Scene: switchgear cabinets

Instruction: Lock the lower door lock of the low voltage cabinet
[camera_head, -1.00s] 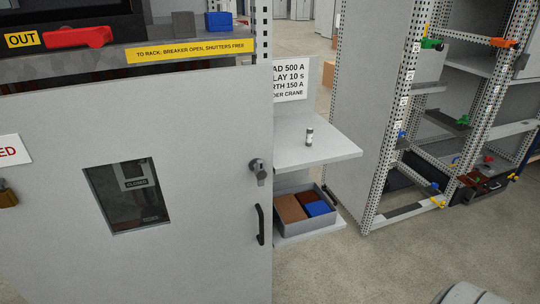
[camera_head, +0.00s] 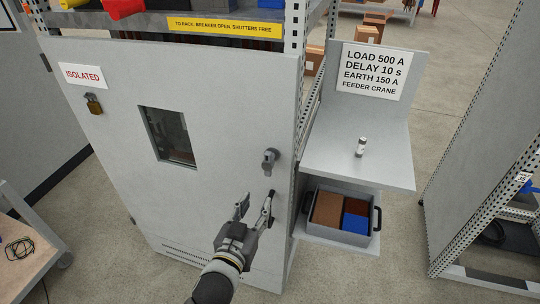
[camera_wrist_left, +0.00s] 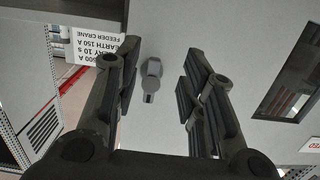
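The grey door (camera_head: 215,85) of the cabinet appears closed, with a small window. The grey metal door lock (camera_head: 269,160) sits near its right edge. In the wrist view the lock (camera_wrist_left: 151,80) shows between my fingers, on the door beyond them. My left gripper (camera_head: 256,203) is open and empty, in front of the door below the lock in the head view. Its two fingers stand apart in the left wrist view (camera_wrist_left: 157,90). The dark door handle beneath the lock is hard to separate from the gripper. My right gripper is not in view.
A brass padlock (camera_head: 93,104) hangs under an ISOLATED sign (camera_head: 82,75). Right of the door, a shelf (camera_head: 335,165) bears a small cylinder (camera_head: 360,147). Below it is a grey tray (camera_head: 330,235) with coloured blocks. A table (camera_head: 22,270) stands at lower left.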

